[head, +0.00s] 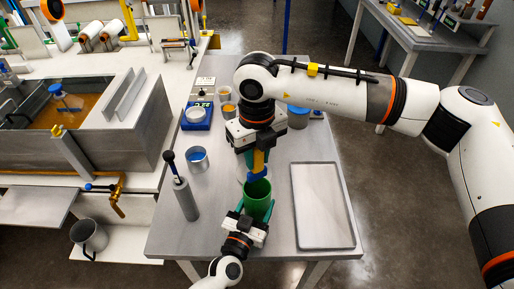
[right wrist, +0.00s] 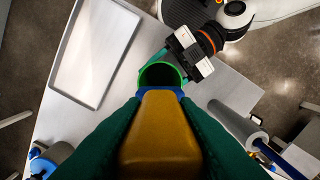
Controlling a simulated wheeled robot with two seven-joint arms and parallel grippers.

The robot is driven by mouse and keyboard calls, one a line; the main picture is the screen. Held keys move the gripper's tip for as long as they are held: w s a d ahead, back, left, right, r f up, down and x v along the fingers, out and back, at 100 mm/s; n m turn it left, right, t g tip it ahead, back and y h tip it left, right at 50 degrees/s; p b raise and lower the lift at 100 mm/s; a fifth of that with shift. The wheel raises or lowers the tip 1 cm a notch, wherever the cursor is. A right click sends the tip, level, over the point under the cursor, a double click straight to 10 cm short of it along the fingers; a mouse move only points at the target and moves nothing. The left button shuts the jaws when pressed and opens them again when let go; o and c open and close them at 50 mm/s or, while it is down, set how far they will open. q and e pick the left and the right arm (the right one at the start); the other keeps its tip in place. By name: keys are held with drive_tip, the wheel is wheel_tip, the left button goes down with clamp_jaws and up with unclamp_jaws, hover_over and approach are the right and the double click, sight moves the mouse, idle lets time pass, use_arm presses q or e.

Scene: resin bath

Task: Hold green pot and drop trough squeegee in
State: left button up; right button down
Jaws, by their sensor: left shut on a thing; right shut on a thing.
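The green pot (head: 258,204) stands upright at the near middle of the grey table. My left gripper (head: 255,211) is shut on the pot, with a teal finger on each side of it. My right gripper (head: 258,160) is shut on the trough squeegee (head: 260,163), with its yellow handle between the fingers and its blue end pointing down at the pot. In the right wrist view the yellow handle (right wrist: 160,135) fills the middle between green fingers, and the blue end overlaps the near rim of the pot's (right wrist: 161,73) open mouth. I cannot tell whether the tip is inside.
A flat grey tray (head: 322,207) lies right of the pot. Left of it stand a grey cylinder with a dark-knobbed rod (head: 185,198) and a metal cup of blue liquid (head: 197,158). A blue scale (head: 197,117) and small cups stand farther back.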

drive_tip(key=shift+f, duration=5.5)
drive_tip(key=c, duration=1.1)
unclamp_jaws()
drive_tip(key=shift+o, duration=0.2)
wheel_tip(320, 180, up, 12)
use_arm(q)
drive_tip(key=o, duration=0.9)
